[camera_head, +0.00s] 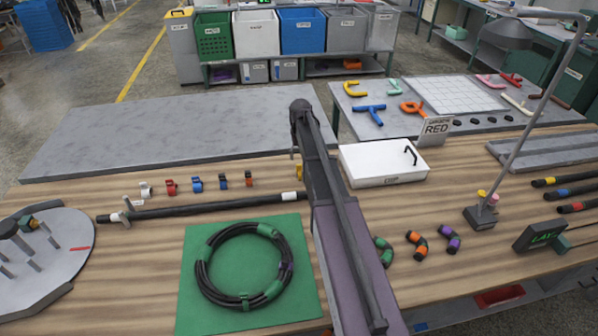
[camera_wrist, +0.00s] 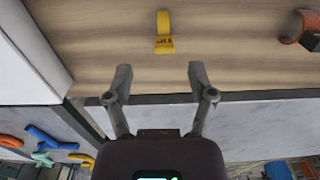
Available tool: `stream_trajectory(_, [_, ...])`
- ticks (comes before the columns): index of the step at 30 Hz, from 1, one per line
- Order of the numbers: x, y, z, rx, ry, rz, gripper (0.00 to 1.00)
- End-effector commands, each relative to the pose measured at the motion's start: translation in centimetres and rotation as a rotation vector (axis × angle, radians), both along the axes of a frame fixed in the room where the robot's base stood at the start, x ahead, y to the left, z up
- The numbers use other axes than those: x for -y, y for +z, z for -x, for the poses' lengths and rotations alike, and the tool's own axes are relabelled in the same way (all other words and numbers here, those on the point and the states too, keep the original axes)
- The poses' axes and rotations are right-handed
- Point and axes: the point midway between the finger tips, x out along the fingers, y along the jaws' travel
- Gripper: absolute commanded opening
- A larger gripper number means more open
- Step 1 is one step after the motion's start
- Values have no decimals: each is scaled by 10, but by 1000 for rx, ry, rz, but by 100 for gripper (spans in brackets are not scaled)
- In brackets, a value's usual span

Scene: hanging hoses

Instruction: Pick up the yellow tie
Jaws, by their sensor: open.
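The yellow tie (camera_wrist: 164,35) lies on the wooden bench top in the upper middle of the wrist view, its long side running up and down the picture. In the head view only a small yellow part of it (camera_head: 298,170) shows beside my arm; the rest is hidden. My gripper (camera_wrist: 160,78) is open and empty. Its two fingers are spread, with the tips below the tie in the wrist view and pointing toward it. They are apart from the tie, which lines up with the gap between them. My arm hides the gripper in the head view.
An orange-brown tie (camera_wrist: 296,28) lies to the right in the wrist view. A white box (camera_head: 383,165) stands close on the other side. Several coloured ties, a black hose (camera_head: 220,206) and a green mat (camera_head: 190,290) with coiled hose lie left of my arm.

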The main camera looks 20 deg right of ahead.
Motion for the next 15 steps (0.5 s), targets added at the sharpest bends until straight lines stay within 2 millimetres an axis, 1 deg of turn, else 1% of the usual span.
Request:
stream_trajectory(8, [0,-3,0,0,0,0,71])
stream_trajectory(15, [-2,-18,-2,0,0,0,71])
